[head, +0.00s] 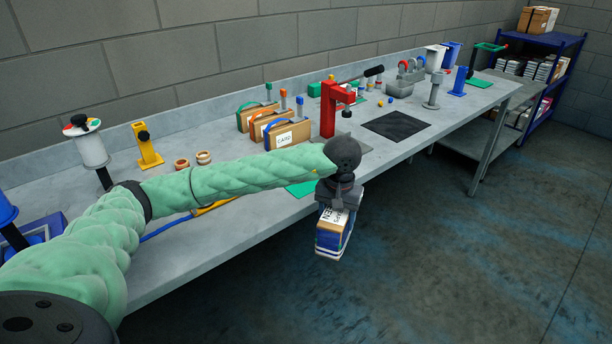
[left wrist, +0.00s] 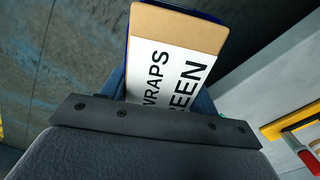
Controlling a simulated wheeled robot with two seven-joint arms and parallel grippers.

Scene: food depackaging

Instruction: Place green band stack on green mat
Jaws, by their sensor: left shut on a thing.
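My left gripper (head: 337,190) is shut on a stack (head: 330,232) with a tan top, a white label and blue and white layers below. It holds the stack in the air, just off the table's front edge. In the left wrist view the stack (left wrist: 172,65) fills the upper middle, its label reading "WRAPS" and "REEN". A green mat (head: 299,189) lies on the table close behind the gripper, mostly hidden by my left arm. My right gripper is not in view.
The grey table (head: 190,262) runs along the wall. A red clamp-like stand (head: 328,108), a black mat (head: 396,125) and several tan boxes with handles (head: 287,134) stand behind my left arm. A blue shelf (head: 553,70) is at the far right. Open floor lies in front.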

